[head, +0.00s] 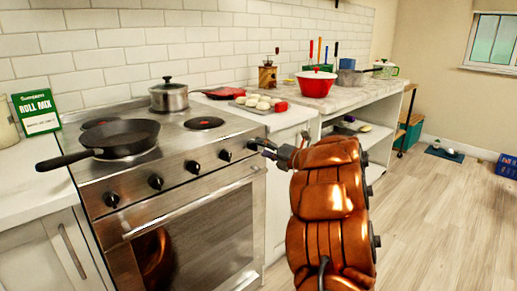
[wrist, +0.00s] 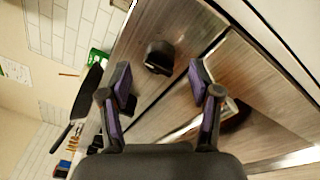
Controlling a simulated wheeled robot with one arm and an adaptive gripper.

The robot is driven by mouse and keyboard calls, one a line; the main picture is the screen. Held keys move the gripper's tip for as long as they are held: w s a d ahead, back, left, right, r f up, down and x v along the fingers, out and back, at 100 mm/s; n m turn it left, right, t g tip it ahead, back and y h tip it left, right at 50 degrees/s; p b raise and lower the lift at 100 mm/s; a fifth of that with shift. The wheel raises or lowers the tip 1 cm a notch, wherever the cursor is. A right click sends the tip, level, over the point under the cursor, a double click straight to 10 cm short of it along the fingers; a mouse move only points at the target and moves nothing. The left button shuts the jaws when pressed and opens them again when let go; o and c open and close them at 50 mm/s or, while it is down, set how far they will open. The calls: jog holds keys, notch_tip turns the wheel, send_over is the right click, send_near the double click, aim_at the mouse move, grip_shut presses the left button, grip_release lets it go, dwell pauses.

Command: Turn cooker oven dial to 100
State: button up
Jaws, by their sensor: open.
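The steel cooker (head: 180,200) stands left of centre in the head view, with several black dials along its front panel. The rightmost dial (head: 252,144) is beside my gripper (head: 267,148), which reaches in from the right. In the wrist view, one black dial (wrist: 158,57) is just ahead of the gap between the purple-padded fingers of my gripper (wrist: 160,79). The fingers are apart, with nothing between them, and do not appear to touch the dial. Any markings around the dial are too small to read.
A black frying pan (head: 120,136) and a lidded steel pot (head: 169,96) are on the hob. The oven door handle (head: 190,208) runs below the dials.

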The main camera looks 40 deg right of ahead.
aim_at(254, 145)
jog(key=shift+w+a, duration=0.1)
jog(key=shift+w, duration=1.2)
jog(key=c, duration=1.1)
jog(key=shift+c, duration=0.2)
